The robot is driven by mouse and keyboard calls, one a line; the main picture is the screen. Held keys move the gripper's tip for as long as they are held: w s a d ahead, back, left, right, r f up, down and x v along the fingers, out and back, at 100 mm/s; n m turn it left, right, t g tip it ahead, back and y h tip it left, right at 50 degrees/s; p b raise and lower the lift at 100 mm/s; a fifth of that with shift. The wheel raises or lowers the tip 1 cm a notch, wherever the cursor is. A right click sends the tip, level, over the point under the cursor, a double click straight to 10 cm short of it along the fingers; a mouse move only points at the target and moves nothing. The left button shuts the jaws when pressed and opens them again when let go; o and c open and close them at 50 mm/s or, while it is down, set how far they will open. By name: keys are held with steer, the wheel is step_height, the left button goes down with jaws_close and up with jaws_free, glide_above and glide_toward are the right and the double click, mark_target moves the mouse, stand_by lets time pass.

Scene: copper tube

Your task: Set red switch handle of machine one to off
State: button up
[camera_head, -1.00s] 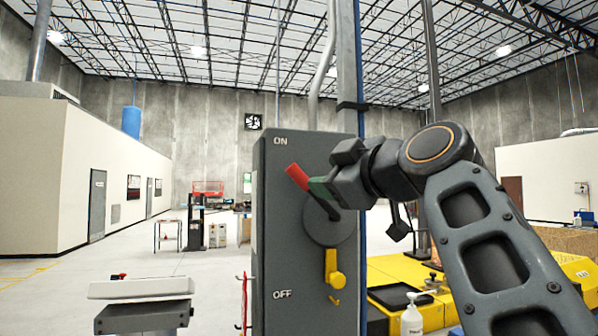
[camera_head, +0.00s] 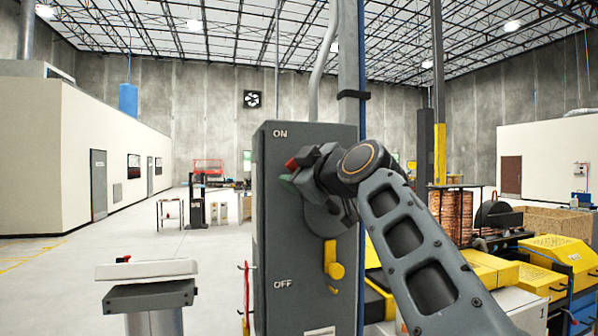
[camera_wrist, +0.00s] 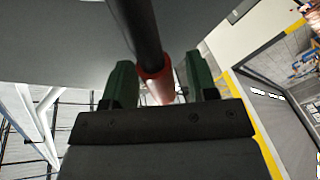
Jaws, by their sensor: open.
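The red switch handle (camera_head: 291,163) is on the grey switch box (camera_head: 280,230), near the ON label at the top. Only its red tip shows in the head view; my gripper covers the rest. My gripper (camera_head: 288,172) is open at the handle, in front of the box's upper part. In the wrist view the dark lever with its red grip (camera_wrist: 155,86) lies between the two green fingertips of my gripper (camera_wrist: 160,80), with gaps on both sides. The OFF label (camera_head: 282,284) is lower on the box.
A yellow latch (camera_head: 333,262) sticks out below the handle's pivot. A pedestal with a slanted grey top (camera_head: 148,294) stands left of the box. Yellow machinery (camera_head: 548,262) and copper coils (camera_head: 452,215) are at the right. Open floor lies behind at left.

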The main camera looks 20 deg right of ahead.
steer(key=shift+c, duration=0.5)
jaws_close()
steer(key=shift+f, duration=0.1)
